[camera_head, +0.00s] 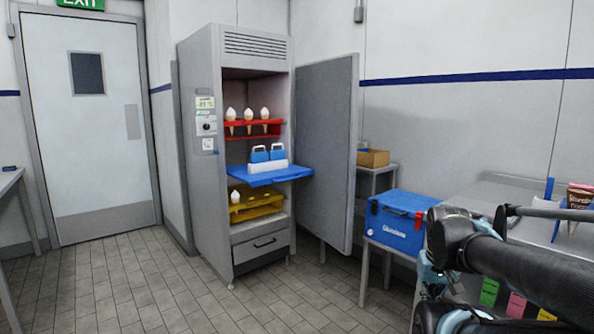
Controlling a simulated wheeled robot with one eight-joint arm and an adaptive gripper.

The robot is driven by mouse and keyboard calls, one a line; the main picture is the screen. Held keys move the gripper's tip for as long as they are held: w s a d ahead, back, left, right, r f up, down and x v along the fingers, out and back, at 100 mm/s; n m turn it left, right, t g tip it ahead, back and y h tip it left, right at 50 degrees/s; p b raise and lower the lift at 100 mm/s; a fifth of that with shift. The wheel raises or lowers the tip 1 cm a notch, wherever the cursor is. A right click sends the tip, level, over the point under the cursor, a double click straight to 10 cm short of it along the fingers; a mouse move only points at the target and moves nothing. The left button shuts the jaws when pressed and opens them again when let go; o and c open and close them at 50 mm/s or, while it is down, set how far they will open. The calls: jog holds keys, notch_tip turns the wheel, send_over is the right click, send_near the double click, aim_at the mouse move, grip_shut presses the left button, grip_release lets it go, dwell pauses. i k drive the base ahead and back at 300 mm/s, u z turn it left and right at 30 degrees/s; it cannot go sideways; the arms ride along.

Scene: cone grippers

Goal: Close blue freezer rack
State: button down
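The blue freezer rack (285,176) is slid out of the open grey freezer (207,165), and its front edge sticks out past the cabinet. A white carrier with blue parts (267,165) stands on it. A red rack (265,123) with several ice cream cones is above. A yellow rack (257,205) with a cone is below. The freezer door (327,150) stands wide open to the right. My arm reaches in at the lower right, well apart from the rack. My gripper's fingertips cannot be made out.
A blue cooler box (398,222) with red latches sits on a stand right of the freezer door. A cardboard box (373,158) is on a small table behind. The tiled floor (150,290) before the freezer is clear. A closed door (88,120) is at left.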

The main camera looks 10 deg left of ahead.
aim_at(257, 174)
jog(key=u, duration=0.15)
jog(key=i, duration=1)
jog(key=u, duration=0.65)
jog(key=i, duration=0.4)
jog(key=u, duration=0.3)
